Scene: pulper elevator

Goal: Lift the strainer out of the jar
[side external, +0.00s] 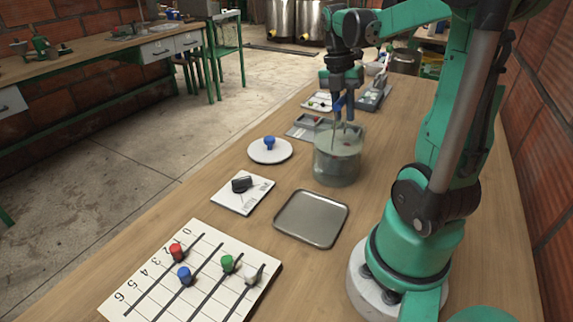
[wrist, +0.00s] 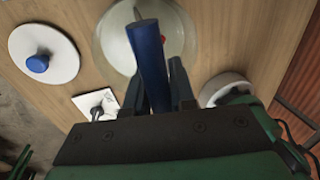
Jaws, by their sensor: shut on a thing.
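The glass jar (side external: 337,168) stands on the wooden table below my gripper (side external: 345,105). Its round rim also shows at the top of the wrist view (wrist: 101,42). My gripper points down above the jar and is shut on the strainer's blue handle (side external: 338,103). In the wrist view the blue handle (wrist: 148,55) stands between the two dark fingers (wrist: 158,82). Below the handle, the strainer's lower part is hard to make out through the cloudy glass. A small red thing (wrist: 161,43) shows inside the jar.
A white disc (side external: 270,152) with a blue knob lies left of the jar. An empty metal tray (side external: 311,218) lies in front. A white plate with a black piece (side external: 242,184) and a numbered board with coloured knobs (side external: 190,278) are nearer. Grey trays (side external: 309,127) lie behind.

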